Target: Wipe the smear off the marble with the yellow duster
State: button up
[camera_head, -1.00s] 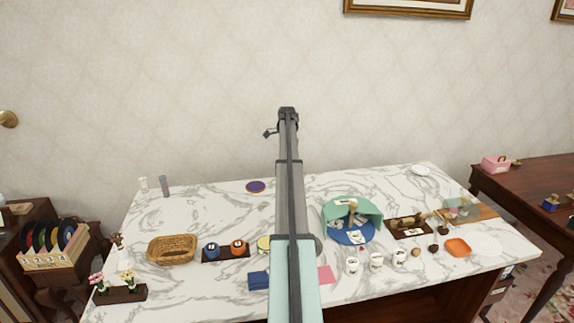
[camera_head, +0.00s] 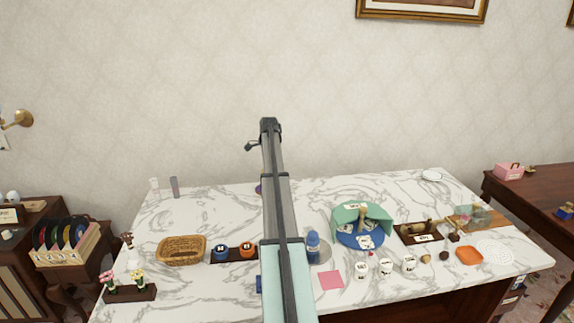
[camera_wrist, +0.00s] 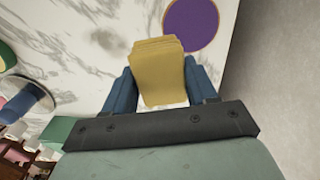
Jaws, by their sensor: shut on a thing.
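The yellow duster (camera_wrist: 160,66) is a folded cloth held between the two blue fingers of my gripper (camera_wrist: 160,88) in the wrist view. A faint grey smear-like patch (camera_wrist: 108,40) shows on the white marble (camera_wrist: 75,65), to the left of the duster in that view. I cannot tell whether the duster touches the marble. In the head view my arm hides the gripper and duster, and I cannot make out the smear on the marble top (camera_head: 215,205).
A purple disc (camera_wrist: 191,24) lies just beyond the duster. A wicker basket (camera_head: 181,250) and a dark tray with two small pots (camera_head: 234,254) stand left of my arm. A blue bottle (camera_head: 313,246), green-and-blue item (camera_head: 361,225) and several white cups (camera_head: 385,268) stand right. The back left marble is mostly clear.

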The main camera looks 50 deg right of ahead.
jog(key=s+a+f, duration=0.1)
jog(key=s+a, duration=0.4)
jog(key=a, duration=0.5)
jog(key=shift+m, duration=0.7)
jog(key=shift+s+d+f, duration=0.1)
jog(key=shift+f, duration=3.5)
jog(key=shift+s+d+f, duration=0.35)
jog(key=shift+d+f, duration=0.05)
jog(key=shift+f, duration=0.15)
jog(key=shift+c, duration=0.3)
jog(key=shift+s+d+f, duration=0.1)
jog(key=shift+s+d, duration=1.75)
jog(key=shift+w+a, duration=2.15)
jog(key=shift+a, duration=0.05)
jog(key=shift+w+d, duration=0.15)
jog(key=shift+w, duration=0.15)
jog(key=shift+s+d, duration=0.25)
jog(key=shift+d, duration=0.3)
jog(key=shift+s+d, duration=2.15)
jog(key=shift+w+a, duration=2.55)
notch_tip(320, 180, up, 8)
jog(key=shift+r, duration=0.1)
